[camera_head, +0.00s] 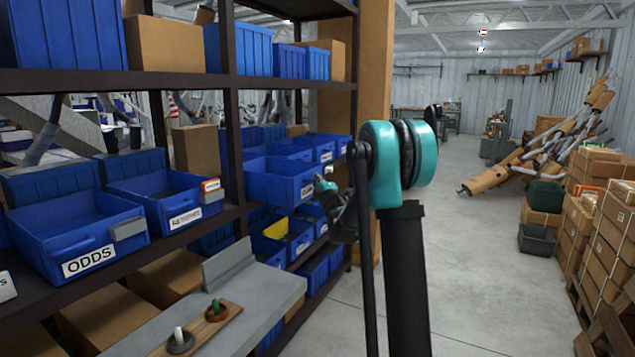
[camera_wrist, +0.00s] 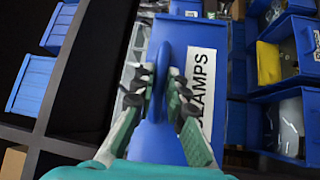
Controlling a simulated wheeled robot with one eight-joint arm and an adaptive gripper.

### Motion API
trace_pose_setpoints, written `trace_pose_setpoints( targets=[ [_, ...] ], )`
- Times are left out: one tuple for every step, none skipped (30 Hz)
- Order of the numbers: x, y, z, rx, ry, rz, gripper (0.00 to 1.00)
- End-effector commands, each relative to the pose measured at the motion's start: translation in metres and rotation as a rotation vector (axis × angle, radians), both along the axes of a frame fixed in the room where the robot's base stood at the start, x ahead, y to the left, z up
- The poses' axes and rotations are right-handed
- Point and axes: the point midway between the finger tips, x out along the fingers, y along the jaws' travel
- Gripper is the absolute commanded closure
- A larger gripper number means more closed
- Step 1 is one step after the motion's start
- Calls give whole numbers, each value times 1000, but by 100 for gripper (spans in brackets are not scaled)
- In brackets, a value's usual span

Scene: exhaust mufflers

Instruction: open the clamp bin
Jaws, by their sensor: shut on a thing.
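The clamp bin (camera_head: 272,181) is a blue bin on the shelf rack, left of my arm in the head view. In the wrist view the bin (camera_wrist: 178,35) carries a white label (camera_wrist: 203,85) reading "CLAMPS", partly covered by a finger. My gripper (camera_wrist: 161,88) is shut on the bin's blue handle (camera_wrist: 162,62), with one finger on each side. In the head view my gripper (camera_head: 324,186) is at the bin's front, and my arm hides part of it. The bin juts out from the shelf past its neighbours. Its contents are not visible.
Open blue bins labelled "ODDS" (camera_head: 75,240) and "RETAINERS" (camera_head: 165,196) stand on the same shelf level. More blue bins (camera_head: 284,240) are below. A grey bench (camera_head: 262,290) with small parts stands in front. The floor (camera_head: 480,290) to the right is clear; stacked boxes (camera_head: 612,225) line the far right.

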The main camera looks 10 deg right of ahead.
Motion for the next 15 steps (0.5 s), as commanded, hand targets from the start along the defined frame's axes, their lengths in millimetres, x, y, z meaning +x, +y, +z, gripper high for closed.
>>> trace_pose_setpoints(
  targets=[
    [0,0,-1,0,1,0,100],
    [0,0,-1,0,1,0,100],
    [0,0,-1,0,1,0,100],
    [0,0,-1,0,1,0,86],
    [0,0,-1,0,1,0,82],
    [0,0,-1,0,1,0,77],
    [0,0,0,0,1,0,73],
    [0,0,0,0,1,0,70],
    [0,0,0,0,1,0,66],
    [0,0,0,0,0,0,66],
    [0,0,0,0,0,0,66],
    [0,0,0,0,0,0,66],
    [0,0,0,0,0,0,66],
    [0,0,0,0,0,0,66],
    [0,0,0,0,0,0,66]
  ],
)
